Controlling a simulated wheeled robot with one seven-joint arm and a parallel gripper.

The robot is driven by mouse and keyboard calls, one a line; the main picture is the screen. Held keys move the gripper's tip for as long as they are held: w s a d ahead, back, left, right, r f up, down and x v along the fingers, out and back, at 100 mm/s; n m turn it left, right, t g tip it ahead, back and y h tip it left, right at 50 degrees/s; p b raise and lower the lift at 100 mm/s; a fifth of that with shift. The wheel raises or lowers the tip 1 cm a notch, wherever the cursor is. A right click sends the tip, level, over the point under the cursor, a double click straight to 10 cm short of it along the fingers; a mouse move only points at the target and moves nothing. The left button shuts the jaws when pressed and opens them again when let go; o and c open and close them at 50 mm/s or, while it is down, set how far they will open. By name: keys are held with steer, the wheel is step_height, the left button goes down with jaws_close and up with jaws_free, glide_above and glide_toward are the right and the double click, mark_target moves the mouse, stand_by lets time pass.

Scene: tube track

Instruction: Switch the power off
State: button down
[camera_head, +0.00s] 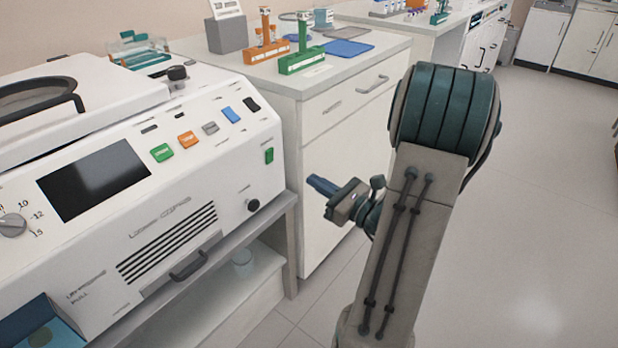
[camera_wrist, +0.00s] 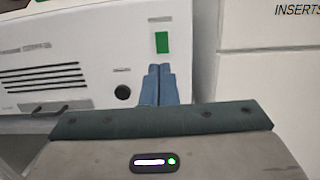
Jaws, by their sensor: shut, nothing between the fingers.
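A white bench machine (camera_head: 75,240) stands at the left in the head view, with a dark screen and a row of coloured buttons. A green rocker switch (camera_head: 269,156) sits at the right end of its front panel, above a round black knob. In the wrist view the green switch (camera_wrist: 162,42) is just above my fingertips. My gripper (camera_head: 318,184) is shut and empty, to the right of the machine and pointing towards it. It also shows in the wrist view (camera_wrist: 159,68), its blue fingers together. They appear apart from the switch.
A white drawer cabinet (camera_head: 345,130) stands right behind the machine's right end, with orange (camera_head: 266,45) and green (camera_head: 302,58) racks on top. A shelf (camera_head: 225,290) lies under the machine. The floor (camera_head: 530,200) at the right is clear.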

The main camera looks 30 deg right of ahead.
mark_target(270, 154)
steer(key=b+x, duration=0.2)
steer(key=x, duration=1)
